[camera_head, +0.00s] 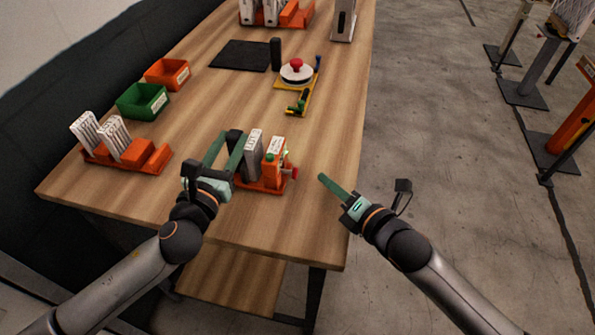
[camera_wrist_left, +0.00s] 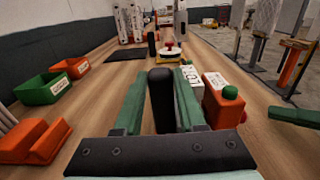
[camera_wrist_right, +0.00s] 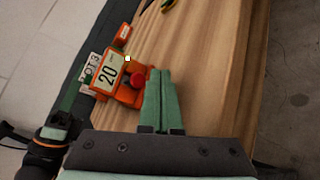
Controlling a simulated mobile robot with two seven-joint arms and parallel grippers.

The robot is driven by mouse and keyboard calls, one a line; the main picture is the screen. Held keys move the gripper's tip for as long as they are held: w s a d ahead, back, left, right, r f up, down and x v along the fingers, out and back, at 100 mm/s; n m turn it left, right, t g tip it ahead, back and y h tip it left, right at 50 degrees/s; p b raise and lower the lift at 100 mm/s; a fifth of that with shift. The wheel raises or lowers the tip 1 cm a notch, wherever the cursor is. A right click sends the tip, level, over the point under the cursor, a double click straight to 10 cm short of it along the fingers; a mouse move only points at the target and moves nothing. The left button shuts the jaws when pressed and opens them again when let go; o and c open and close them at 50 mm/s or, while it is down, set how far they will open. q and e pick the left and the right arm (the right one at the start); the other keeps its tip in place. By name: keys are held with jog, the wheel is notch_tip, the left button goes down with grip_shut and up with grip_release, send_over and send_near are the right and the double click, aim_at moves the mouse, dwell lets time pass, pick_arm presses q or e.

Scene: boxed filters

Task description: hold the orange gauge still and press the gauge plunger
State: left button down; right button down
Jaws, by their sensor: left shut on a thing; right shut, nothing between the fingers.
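The orange gauge (camera_head: 273,172) stands near the table's front edge, on an orange base with a white boxed filter (camera_head: 253,154) and a black post (camera_head: 235,140). Its red plunger (camera_head: 292,173) sticks out on the right side. My left gripper (camera_head: 228,142) is shut on the black post, which also shows between its fingers in the left wrist view (camera_wrist_left: 162,98). My right gripper (camera_head: 325,180) is shut and empty, to the right of the plunger and apart from it in the head view. In the right wrist view the gauge face (camera_wrist_right: 108,74) reads 20, and the red plunger (camera_wrist_right: 137,80) is left of the fingertips (camera_wrist_right: 158,73).
An orange rack with white filters (camera_head: 125,145) stands at the left. A green bin (camera_head: 142,100) and an orange bin (camera_head: 167,72) lie behind it. A yellow fixture with a red knob (camera_head: 297,72) and a dark mat (camera_head: 240,55) are farther back.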

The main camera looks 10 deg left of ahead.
pick_arm(q)
jog(key=shift+a, duration=0.1)
pick_arm(e)
jog(key=shift+s+d, duration=0.15)
jog(key=shift+d, duration=0.8)
pick_arm(q)
jog(key=shift+c, duration=2.1)
grip_release()
